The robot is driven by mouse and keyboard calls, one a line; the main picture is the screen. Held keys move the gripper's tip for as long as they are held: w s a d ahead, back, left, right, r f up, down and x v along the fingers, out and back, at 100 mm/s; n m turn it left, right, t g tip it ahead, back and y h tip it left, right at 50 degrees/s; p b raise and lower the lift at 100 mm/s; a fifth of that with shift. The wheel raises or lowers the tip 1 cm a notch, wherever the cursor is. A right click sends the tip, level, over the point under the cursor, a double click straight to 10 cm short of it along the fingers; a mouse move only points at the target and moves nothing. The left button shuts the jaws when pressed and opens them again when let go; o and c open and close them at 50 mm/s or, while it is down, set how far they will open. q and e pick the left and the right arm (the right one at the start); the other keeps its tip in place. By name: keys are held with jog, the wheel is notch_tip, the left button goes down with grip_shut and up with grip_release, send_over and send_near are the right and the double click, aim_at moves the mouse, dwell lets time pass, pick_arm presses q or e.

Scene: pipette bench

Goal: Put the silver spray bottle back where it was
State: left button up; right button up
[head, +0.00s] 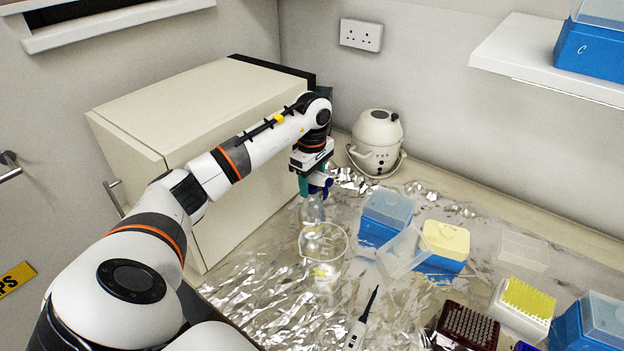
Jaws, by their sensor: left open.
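The spray bottle (312,209) stands upright on the foil-covered bench, just behind a clear glass beaker (323,255). Its body looks clear to silvery, and its lower part is partly hidden by the beaker. My left gripper (314,184) is open and points down at the top of the bottle, where blue and teal parts show. The fingers and the bottle's head overlap, so I cannot tell whether they touch. My right gripper is not in view.
A cream cabinet (215,130) stands at the left, under my left arm. A beige pot-like appliance (377,142) is at the back.

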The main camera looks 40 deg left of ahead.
pick_arm(q)
notch_tip(320, 180, up, 8)
jog(key=p, duration=0.5)
jog(key=shift+f, duration=0.15)
jog(key=shift+f, duration=0.1)
